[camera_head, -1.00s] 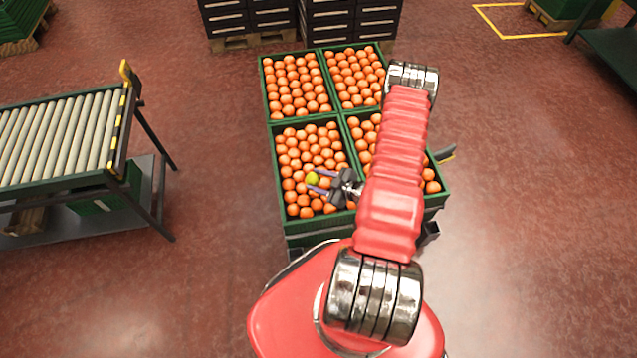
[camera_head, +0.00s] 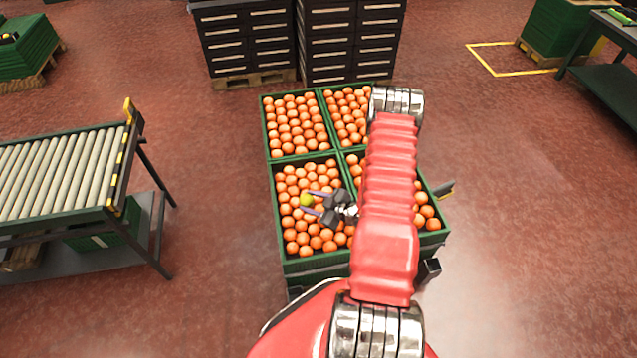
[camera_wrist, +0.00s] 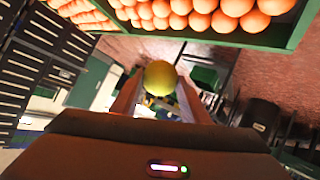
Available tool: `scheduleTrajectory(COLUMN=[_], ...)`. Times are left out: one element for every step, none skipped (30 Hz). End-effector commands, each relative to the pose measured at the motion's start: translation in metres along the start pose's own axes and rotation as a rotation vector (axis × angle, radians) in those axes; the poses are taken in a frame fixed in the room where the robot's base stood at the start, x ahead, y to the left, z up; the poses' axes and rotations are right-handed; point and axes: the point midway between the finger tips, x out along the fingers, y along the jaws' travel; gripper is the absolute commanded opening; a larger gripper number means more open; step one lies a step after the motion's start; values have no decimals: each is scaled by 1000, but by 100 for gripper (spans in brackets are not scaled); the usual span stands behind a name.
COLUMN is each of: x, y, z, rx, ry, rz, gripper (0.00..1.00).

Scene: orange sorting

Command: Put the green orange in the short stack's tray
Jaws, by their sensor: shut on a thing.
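The green orange (camera_head: 306,200) is a yellow-green fruit between the fingertips of my gripper (camera_head: 314,203). In the head view my gripper is over the near left crate of oranges (camera_head: 277,215). In the wrist view the green orange (camera_wrist: 160,77) sits between the two fingers, and my gripper (camera_wrist: 160,88) is shut on it. The wrist view shows no other fruit touching it. Two dark crate stacks stand at the back, a left one (camera_head: 243,50) and a right one (camera_head: 350,48).
A roller conveyor (camera_head: 60,170) stands at the left. A green stack (camera_head: 560,28) on a pallet is at the back right, beside a dark table (camera_head: 610,80). Open red floor (camera_head: 530,220) lies at the right. My arm hides part of the right-hand crates.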

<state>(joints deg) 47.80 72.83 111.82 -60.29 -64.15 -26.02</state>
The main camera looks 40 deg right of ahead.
Motion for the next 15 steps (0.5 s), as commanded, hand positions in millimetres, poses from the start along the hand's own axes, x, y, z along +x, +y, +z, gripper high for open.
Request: scheduleTrajectory(x=[4,6,8,10,12,14,15,17,18,20,21,22,23,24,25], y=[8,13,18,21,24,29,32,35,38,40,43,46,48,50,52], z=[-14,-21,-30,-37,-44,-53,-60,-67,-76,-83,-90,-100,-107,-114,-123], rx=[-4,-2,1,3,5,7,10,11,15,17,19,21,23,27,29], ry=[1,1,-1,-2,-4,-6,-7,-8,-10,-12,-13,-14,-15,-17,-20], rz=[4,7,12,15,17,23,25,29,34,36,40,45,48,53,56], gripper=[18,18,18,18,18,18,18,18,18,18,18,18,18,18,18])
